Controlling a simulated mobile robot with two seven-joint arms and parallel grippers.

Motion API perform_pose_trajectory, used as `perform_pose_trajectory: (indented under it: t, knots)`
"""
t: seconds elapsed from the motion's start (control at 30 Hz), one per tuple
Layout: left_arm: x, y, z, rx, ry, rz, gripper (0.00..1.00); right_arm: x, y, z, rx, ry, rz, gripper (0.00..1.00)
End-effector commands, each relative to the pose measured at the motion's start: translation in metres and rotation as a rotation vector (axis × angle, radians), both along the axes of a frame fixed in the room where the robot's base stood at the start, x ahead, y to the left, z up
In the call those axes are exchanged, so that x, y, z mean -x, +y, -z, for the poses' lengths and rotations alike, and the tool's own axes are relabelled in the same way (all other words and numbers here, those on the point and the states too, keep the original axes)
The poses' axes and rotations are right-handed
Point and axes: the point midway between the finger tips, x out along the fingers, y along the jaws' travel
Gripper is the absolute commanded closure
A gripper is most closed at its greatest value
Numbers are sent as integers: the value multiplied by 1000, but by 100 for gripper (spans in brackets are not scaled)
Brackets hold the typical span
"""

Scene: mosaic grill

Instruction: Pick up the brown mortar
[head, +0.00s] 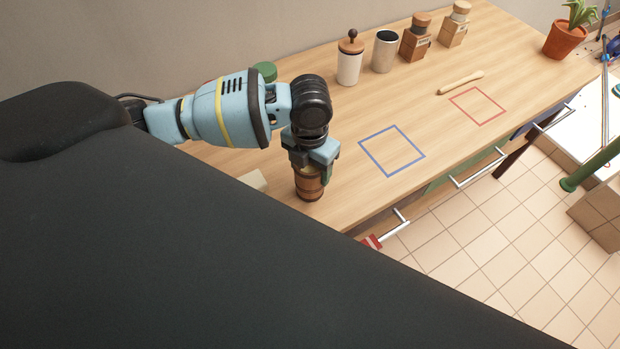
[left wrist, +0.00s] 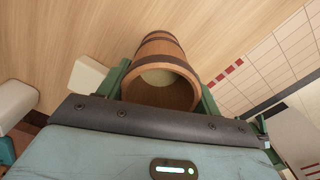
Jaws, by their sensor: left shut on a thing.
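The brown mortar (head: 309,187) is a small wooden barrel shape with dark bands, upright at the front part of the wooden counter in the head view. My left gripper (head: 313,165) is above it, with its fingers down on both sides of its upper part. In the left wrist view the mortar (left wrist: 160,80) lies between the two green fingers of my left gripper (left wrist: 162,88), with its open mouth toward the camera. The gripper is shut on it. I cannot tell whether its base touches the counter. My right gripper is not in view.
A blue square outline (head: 391,150) and a red one (head: 477,106) mark the counter (head: 345,205). A wooden pestle-like stick (head: 461,83) lies near the red square. A white jar (head: 350,62), a metal cup (head: 384,51) and two wooden grinders stand behind. A pale block (head: 253,180) lies left of the mortar.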

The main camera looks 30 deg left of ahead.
Motion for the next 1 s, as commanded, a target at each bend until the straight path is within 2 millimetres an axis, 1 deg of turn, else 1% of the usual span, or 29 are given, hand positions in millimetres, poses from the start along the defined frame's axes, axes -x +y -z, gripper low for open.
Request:
perform_pose_trajectory:
  t: [0.03,0.2,0.23,0.57,0.73,0.87,1.0]
  knots:
    - [0,0,0,0,0,0,59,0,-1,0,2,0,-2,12]
    - [0,0,0,0,0,0,81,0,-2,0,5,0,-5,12]
    - [0,0,-1,1,-2,0,83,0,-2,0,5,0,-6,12]
    - [-1,0,-5,1,-3,0,84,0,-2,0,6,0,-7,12]
    - [-1,0,-18,0,-4,0,84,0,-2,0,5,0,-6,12]
    - [-2,0,-38,2,-6,0,84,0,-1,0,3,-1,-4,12]
    - [20,-24,-39,3,0,6,84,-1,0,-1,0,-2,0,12]
